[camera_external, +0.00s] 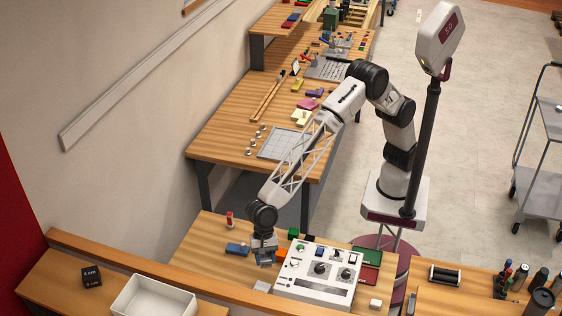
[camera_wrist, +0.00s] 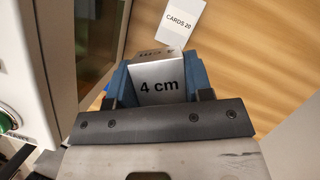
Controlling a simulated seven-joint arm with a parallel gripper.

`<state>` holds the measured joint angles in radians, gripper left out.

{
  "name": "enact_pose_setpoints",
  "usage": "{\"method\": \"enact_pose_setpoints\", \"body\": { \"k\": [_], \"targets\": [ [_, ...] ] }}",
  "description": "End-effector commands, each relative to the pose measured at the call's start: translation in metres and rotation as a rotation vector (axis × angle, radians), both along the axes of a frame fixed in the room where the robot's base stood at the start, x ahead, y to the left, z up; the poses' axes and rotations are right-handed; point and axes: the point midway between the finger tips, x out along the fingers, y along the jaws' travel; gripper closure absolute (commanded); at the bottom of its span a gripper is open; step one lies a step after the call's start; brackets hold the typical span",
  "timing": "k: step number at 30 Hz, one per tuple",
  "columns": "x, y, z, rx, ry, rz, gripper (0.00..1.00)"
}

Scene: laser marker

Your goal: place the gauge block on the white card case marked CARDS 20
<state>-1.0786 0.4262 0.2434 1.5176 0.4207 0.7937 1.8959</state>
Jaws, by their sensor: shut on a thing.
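The gauge block (camera_wrist: 158,86) is a silver-grey block marked "4 cm". In the wrist view it sits between the blue pads of my gripper (camera_wrist: 160,80), which is shut on it. The white card case (camera_wrist: 178,24) marked CARDS 20 lies on the wooden bench beyond the block, at the top of that view, partly cut off by its edge. In the external view my gripper (camera_external: 265,258) points down over the front bench, left of the laser marker. A small pale item (camera_external: 262,287) just in front of it looks like the card case; its print is unreadable there.
The white laser marker (camera_external: 318,275) stands close on the right.

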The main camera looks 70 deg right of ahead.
Motion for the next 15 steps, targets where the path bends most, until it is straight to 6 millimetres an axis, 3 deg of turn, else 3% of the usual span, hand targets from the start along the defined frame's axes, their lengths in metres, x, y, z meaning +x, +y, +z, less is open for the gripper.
{"method": "enact_pose_setpoints", "body": {
  "k": [6,15],
  "targets": [
    [0.008,0.023,-0.012,0.011,0.009,0.162,0.83],
    [0.012,0.038,-0.020,0.028,0.017,0.291,0.83]
  ]
}}
